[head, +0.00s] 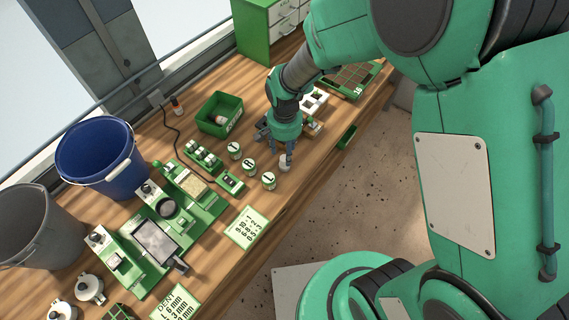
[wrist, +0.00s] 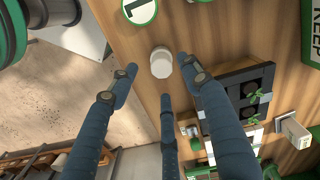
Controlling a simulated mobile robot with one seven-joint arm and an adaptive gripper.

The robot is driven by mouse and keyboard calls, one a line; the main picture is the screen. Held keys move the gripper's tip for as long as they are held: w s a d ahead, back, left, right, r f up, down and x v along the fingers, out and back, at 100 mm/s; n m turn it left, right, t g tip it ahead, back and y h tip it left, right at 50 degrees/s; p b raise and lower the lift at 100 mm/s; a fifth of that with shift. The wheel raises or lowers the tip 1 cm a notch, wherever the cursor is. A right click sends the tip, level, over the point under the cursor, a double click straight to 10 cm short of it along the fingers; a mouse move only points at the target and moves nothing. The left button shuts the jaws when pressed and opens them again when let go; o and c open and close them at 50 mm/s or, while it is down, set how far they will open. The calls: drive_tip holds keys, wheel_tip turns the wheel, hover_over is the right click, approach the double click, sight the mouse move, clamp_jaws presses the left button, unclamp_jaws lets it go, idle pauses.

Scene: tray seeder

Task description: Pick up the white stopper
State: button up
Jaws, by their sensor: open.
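The white stopper (wrist: 161,63) is a small, pale round piece standing on the wooden bench. In the wrist view it lies just beyond and between my fingertips. It also shows in the head view (head: 285,164), partly hidden, right below my fingers. My gripper (head: 284,151) points down over it near the bench's front edge. I cannot tell from these views whether any fingertip touches the stopper.
A round lid marked L (head: 269,180) lies close to the stopper, beside other labelled round lids. A green bin (head: 219,115) stands behind. A dark tray with small seedlings (wrist: 245,92) is right of the fingers in the wrist view. The bench edge is near.

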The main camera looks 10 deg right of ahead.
sight(284, 163)
drive_tip(key=shift+f, duration=0.3)
drive_tip(key=shift+f, duration=0.1)
drive_tip(key=shift+w+f+b, duration=0.15)
drive_tip(key=shift+f+b, duration=0.35)
drive_tip(key=shift+f, duration=2)
clamp_jaws()
